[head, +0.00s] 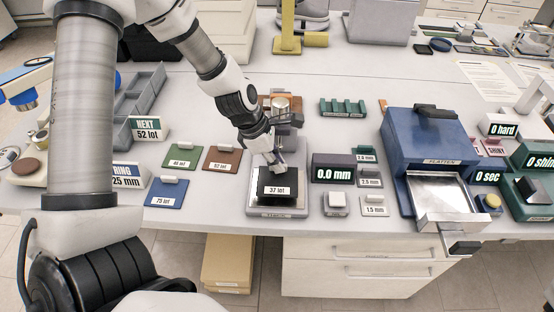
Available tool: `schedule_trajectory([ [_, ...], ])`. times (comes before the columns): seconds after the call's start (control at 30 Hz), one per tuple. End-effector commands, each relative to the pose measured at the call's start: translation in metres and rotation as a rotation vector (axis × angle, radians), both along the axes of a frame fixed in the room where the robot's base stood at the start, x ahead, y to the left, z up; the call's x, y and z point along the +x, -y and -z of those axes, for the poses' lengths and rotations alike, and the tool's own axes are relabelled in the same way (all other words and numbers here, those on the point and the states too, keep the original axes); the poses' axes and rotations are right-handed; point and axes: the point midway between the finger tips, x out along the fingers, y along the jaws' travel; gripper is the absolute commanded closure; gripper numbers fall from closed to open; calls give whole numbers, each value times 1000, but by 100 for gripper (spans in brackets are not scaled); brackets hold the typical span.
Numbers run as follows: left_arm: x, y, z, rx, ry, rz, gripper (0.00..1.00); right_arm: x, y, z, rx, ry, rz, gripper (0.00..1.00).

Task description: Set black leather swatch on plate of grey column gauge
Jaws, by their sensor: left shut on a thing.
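The black leather swatch (278,180), with a white label reading about "37 lot", is at the grey column gauge, over its plate (277,211). My left gripper (273,161) comes down from above and is shut on the swatch at its back edge. The swatch lies flat or nearly so, within the plate's outline; I cannot tell whether it touches the plate. The gauge's column and head (284,104) stand behind, partly hidden by my gripper. The display (332,174) beside it reads 0.0 mm. My right gripper is not in view.
Green (184,155), brown (222,161) and blue (166,193) swatches lie to the left. A blue platen machine (426,145) with an open tray stands further right. The table's front edge is close to the gauge.

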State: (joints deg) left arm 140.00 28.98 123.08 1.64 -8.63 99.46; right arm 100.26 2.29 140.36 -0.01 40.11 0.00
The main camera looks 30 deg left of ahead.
Motion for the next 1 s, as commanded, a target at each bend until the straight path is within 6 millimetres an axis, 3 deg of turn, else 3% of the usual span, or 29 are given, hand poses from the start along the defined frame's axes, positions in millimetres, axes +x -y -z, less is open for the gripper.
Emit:
schedule_trajectory([
  [1.0, 0, 0, 0, 0, 0, 1, 100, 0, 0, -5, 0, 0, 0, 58],
])
